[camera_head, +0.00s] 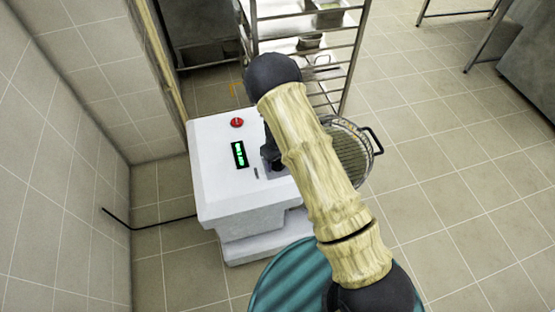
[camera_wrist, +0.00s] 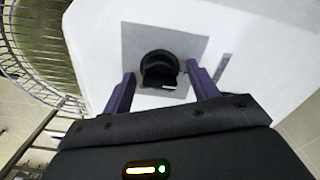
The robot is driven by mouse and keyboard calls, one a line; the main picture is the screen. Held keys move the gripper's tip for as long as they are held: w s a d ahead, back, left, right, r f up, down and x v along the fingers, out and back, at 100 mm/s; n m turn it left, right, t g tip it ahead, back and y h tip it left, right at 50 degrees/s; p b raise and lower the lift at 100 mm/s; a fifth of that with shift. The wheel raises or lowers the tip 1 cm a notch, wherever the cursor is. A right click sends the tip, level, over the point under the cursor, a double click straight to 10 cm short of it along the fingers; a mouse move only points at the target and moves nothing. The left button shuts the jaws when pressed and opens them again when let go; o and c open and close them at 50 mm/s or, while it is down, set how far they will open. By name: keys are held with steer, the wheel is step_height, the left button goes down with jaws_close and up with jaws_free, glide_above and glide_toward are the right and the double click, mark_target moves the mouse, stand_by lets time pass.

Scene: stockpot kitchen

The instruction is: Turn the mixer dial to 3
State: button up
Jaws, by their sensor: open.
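The white mixer (camera_head: 215,185) stands on the floor in the head view, with a red button (camera_head: 237,122) and a green-lit display (camera_head: 239,154) on its top face. In the wrist view the black round dial (camera_wrist: 160,69) sits on a grey square plate (camera_wrist: 190,48) on the white mixer face. My gripper (camera_wrist: 160,82) is open, with one purple finger on each side of the dial's lower part. Whether the fingers touch the dial I cannot tell. In the head view my gripper (camera_head: 272,157) is at the mixer's right side and mostly hidden by my arm, which also hides the dial.
A wire guard (camera_wrist: 40,45) with a bowl stands beside the mixer; it also shows in the head view (camera_head: 352,152). A metal rack (camera_head: 345,70) stands behind the mixer. A tiled wall (camera_head: 60,190) is at the left.

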steer(key=shift+c, duration=0.5)
steer(key=c, duration=0.9)
